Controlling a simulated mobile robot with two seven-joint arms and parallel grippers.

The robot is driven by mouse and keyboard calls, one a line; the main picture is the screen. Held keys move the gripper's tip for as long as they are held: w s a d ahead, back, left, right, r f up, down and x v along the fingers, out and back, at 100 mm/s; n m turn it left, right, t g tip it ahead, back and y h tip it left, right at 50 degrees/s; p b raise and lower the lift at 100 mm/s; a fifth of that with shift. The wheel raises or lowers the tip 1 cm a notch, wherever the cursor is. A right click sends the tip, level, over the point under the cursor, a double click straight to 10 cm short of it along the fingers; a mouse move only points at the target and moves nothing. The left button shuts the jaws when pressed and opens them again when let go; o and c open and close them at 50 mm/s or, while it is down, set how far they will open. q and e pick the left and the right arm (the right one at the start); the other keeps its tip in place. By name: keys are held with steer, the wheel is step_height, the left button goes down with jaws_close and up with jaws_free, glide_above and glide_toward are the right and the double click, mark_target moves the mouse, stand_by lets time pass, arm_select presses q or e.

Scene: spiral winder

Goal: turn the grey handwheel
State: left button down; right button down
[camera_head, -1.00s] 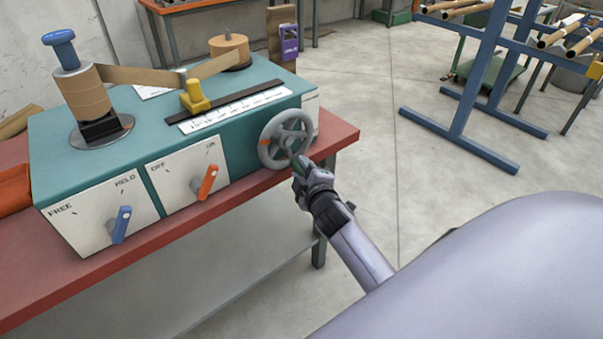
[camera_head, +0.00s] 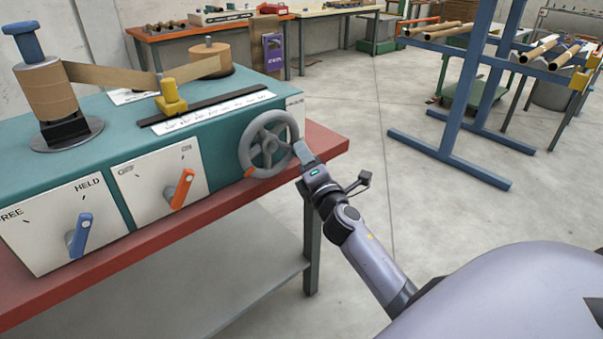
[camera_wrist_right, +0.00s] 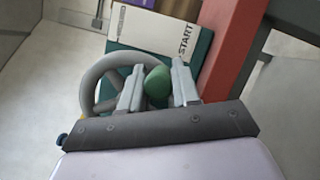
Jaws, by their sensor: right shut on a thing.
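The grey handwheel (camera_head: 268,128) is on the right end of the front of the teal machine (camera_head: 222,165). An orange mark (camera_head: 249,171) shows at the lower left of its rim. My right gripper (camera_head: 304,150) reaches the wheel's right side from the lower right. In the right wrist view, the wheel (camera_wrist_right: 92,88) is partly behind the fingers. A green knob (camera_wrist_right: 157,88) stands between the two fingers of my right gripper (camera_wrist_right: 157,86), which is shut on it. In the head view the gripper hides this knob. My left gripper is not in view.
The machine sits on a red-topped bench (camera_head: 325,142). A blue lever (camera_head: 81,236) and an orange lever (camera_head: 182,189) stick out from the front, left of the wheel. A blue rack (camera_head: 450,150) stands at the right, with open floor between.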

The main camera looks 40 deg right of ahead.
steer(key=shift+d+r+n+t+y+b, duration=0.2)
steer(key=shift+n+b, duration=0.1)
steer(key=shift+n, duration=0.25)
steer(key=shift+d+r+n+t+y+b, duration=0.1)
steer(key=shift+r+n+t+b, duration=0.15)
steer(key=shift+n, duration=0.3)
step_height(320, 180, up, 2)
steer(key=n+b, duration=0.1)
steer(key=n, duration=0.1)
steer(key=n+t+y+b, duration=0.1)
steer(key=n, duration=0.1)
steer(key=shift+d+n+y, duration=0.15)
steer(key=shift+n+y, duration=0.15)
steer(key=shift+n, duration=0.1)
steer(key=r+n+y, duration=0.1)
steer(key=n, duration=0.1)
steer(key=n+t+b, duration=0.1)
steer(key=n, duration=0.1)
steer(key=shift+r+y, duration=0.4)
steer(key=shift+a+r+n+y+b, duration=0.25)
steer(key=shift+r+n+y+b, duration=0.3)
steer(key=shift+n, duration=0.65)
steer(key=c, duration=0.9)
jaws_free()
steer(key=shift+s, duration=0.1)
